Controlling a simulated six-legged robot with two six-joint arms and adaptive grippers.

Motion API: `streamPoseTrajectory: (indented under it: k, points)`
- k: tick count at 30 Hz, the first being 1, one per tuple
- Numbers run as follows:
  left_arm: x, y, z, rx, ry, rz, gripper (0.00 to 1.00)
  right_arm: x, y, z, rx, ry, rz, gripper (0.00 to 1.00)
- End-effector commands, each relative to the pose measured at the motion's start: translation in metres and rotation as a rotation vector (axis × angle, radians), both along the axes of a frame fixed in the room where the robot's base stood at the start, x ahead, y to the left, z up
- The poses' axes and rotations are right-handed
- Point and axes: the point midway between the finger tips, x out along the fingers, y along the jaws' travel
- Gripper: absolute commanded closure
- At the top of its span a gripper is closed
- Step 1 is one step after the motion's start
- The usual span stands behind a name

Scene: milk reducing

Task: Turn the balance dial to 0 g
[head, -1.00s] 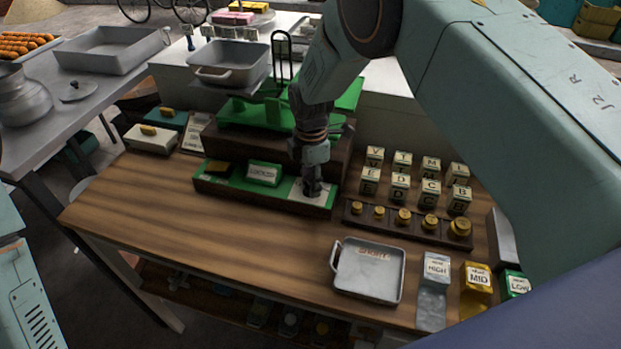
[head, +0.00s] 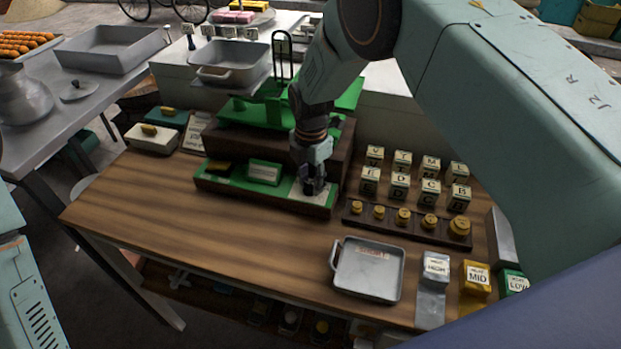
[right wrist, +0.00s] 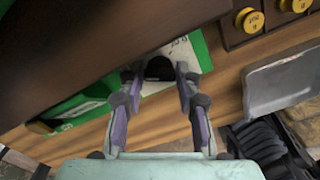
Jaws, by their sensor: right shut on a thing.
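The green balance (head: 250,113) stands on a dark wooden block at the back of the wooden table. In front of it is a green control panel (head: 232,184) with a small white-faced display (head: 265,172). At the panel's right end is a pale plate (head: 305,196) where the dial sits. My right gripper (head: 313,187) points down there, shut on the dark dial, which it mostly hides. In the right wrist view the dark round dial (right wrist: 160,68) shows between the fingertips, beside printed gram marks. My left gripper is not in view.
Brass weights (head: 403,216) sit in a dark rack right of the panel, with lettered blocks (head: 400,186) behind. A metal tray (head: 369,269) and the HIGH, MID (head: 476,278) and LOW blocks are nearer the front. The table's front left is clear.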

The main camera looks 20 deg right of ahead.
Motion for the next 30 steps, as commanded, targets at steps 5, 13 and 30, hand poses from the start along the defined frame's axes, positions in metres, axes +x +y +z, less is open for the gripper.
streamPoseTrajectory:
  k: [5,13,30]
  points:
    - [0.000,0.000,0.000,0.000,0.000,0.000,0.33,0.005,-0.001,0.005,-0.001,-0.015,0.002,0.98]
    - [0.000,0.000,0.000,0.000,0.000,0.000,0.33,0.003,-0.001,0.003,-0.001,-0.009,0.001,0.46]
    - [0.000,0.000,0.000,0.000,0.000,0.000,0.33,0.002,0.000,0.026,0.000,-0.006,0.000,0.43]
